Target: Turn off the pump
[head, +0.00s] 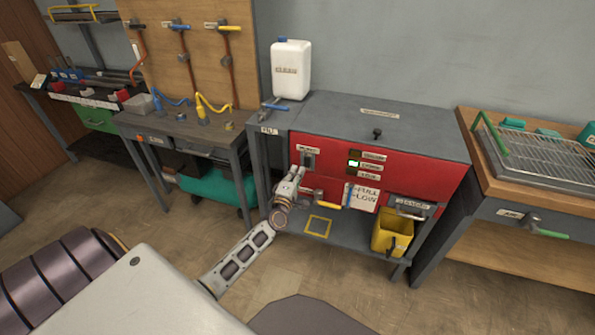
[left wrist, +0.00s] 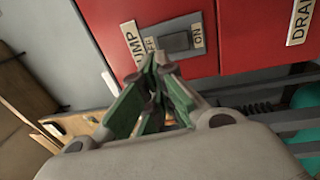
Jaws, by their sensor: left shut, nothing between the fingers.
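The pump switch (head: 308,158) is a dark rocker on the red front panel of a grey cabinet. In the left wrist view the switch (left wrist: 177,42) sits between an OFF label (left wrist: 151,44) and an ON label (left wrist: 198,38), with a PUMP label (left wrist: 132,42) beside it. My left gripper (head: 299,172) is shut and empty, just below the switch in the head view. In the left wrist view its tips (left wrist: 161,60) are at the OFF end of the switch; I cannot tell if they touch. Which way the rocker is tilted is unclear. My right gripper is not in view.
A green light (head: 354,163) glows on the panel. A yellow-handled valve (head: 325,205) is below the switch, near my left gripper. A yellow bucket (head: 392,232) is at the lower right. A white jug (head: 291,69) stands on top at the back left.

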